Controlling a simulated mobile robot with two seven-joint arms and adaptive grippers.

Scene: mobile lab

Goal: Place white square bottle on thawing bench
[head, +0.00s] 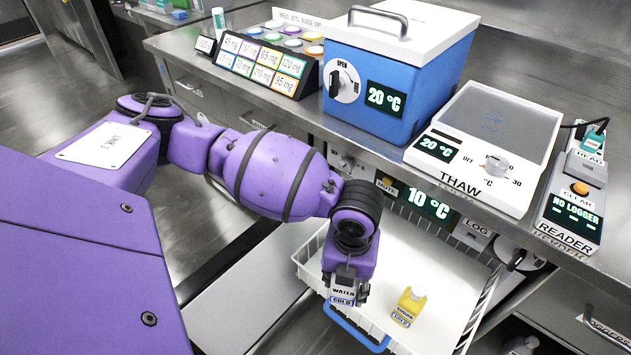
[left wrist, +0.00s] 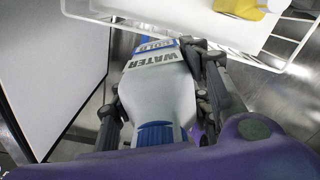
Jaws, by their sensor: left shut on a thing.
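The white square bottle (left wrist: 155,92) has a blue cap and a label reading WATER and COLD. It is tilted in the left wrist view, between the fingers of my left gripper (left wrist: 160,100). In the head view my left gripper (head: 347,280) is shut on the bottle, whose label (head: 343,294) shows over the front edge of the pulled-out white basket. The rest of the bottle is mostly hidden there. The thawing bench (head: 500,110), marked THAW with a 20 °C display and a grey plate, sits on the counter to the upper right. Its plate is bare. My right gripper is not in view.
A rack of colored lids (head: 262,65) is further left.

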